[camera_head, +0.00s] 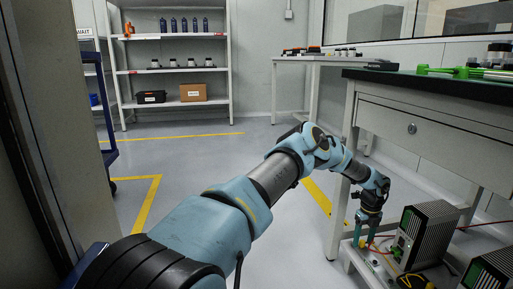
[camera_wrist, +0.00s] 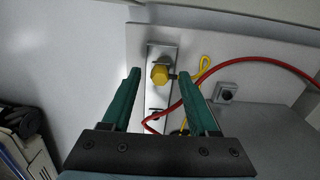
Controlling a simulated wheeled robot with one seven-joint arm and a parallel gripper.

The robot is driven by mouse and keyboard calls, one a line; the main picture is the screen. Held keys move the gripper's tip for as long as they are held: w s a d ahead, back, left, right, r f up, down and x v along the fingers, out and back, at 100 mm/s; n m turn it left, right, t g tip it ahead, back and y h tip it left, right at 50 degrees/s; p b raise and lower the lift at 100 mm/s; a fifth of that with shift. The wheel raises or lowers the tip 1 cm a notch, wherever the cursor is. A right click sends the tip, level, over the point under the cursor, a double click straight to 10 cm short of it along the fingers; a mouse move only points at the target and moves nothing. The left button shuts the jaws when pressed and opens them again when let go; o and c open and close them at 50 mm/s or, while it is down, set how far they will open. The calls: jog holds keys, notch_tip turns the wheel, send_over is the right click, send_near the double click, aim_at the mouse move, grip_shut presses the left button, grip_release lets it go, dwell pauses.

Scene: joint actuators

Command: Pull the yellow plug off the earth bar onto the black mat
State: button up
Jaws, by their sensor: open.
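In the wrist view the yellow plug (camera_wrist: 160,74) sits on a pale metal bar (camera_wrist: 162,53), which I take for the earth bar. My gripper (camera_wrist: 158,76) is open, its two teal fingers one on each side of the plug with gaps visible. I cannot tell how deep the fingertips reach around it. The plug cannot be made out there. I cannot clearly identify the black mat in either view.
A red cable (camera_wrist: 257,65) curves past the right finger, near a yellow cable loop (camera_wrist: 204,66) and a grey socket (camera_wrist: 225,91). A black finned unit (camera_head: 427,235) stands right of my gripper, under the bench (camera_head: 440,120). Open floor lies to the left.

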aim_at(363, 241)
grip_shut()
dwell(0.3)
jog(key=shift+r, duration=0.2)
dwell(1.0)
jog(key=shift+r+p, duration=1.95)
jog(key=shift+r, duration=0.9)
